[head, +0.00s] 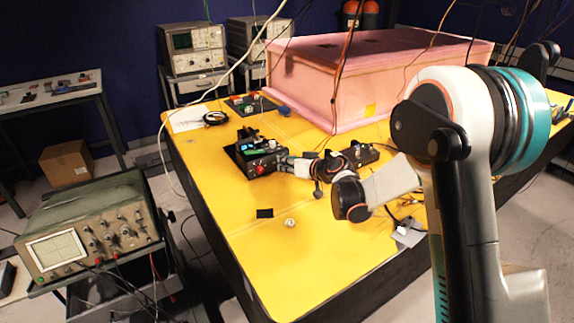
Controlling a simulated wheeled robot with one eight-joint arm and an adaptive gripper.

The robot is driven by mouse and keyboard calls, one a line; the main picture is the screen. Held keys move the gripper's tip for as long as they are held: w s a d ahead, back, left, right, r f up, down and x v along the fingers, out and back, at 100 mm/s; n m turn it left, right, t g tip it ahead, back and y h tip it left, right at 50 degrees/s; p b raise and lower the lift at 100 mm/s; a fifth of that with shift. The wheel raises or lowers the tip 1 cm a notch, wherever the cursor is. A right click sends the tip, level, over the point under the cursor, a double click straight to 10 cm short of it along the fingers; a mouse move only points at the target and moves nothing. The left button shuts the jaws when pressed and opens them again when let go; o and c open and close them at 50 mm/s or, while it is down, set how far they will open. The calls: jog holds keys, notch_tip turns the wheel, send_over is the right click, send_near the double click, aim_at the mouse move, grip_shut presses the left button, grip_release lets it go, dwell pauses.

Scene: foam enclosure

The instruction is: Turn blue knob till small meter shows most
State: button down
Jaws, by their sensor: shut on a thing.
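A small black instrument box (246,165) stands on the yellow table. It has a small lit blue display (246,148), green parts and red knobs or terminals (260,169) on its front. The display is too small to read. My gripper (284,161) reaches in from the right, with its fingertips at the box's right front. It is shut on a small part there, which the fingers hide. The part sits where a knob would be, but its blue colour cannot be made out.
A pink foam enclosure (370,70) stands behind, with cables hanging over it. A second small board (250,104) and a blue item (284,111) lie near it. A black box (362,153) is right of my gripper. The yellow table's front (270,260) is mostly clear.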

jog(key=shift+w+d+m, duration=0.1)
jog(key=shift+m, duration=0.3)
jog(key=shift+y, duration=0.3)
jog(key=c, duration=1.4)
grip_release()
jog(key=shift+c, duration=0.2)
jog(key=v, duration=1.1)
jog(key=shift+s+d+r, duration=0.2)
jog(key=shift+d, duration=0.15)
jog(key=shift+s, duration=0.1)
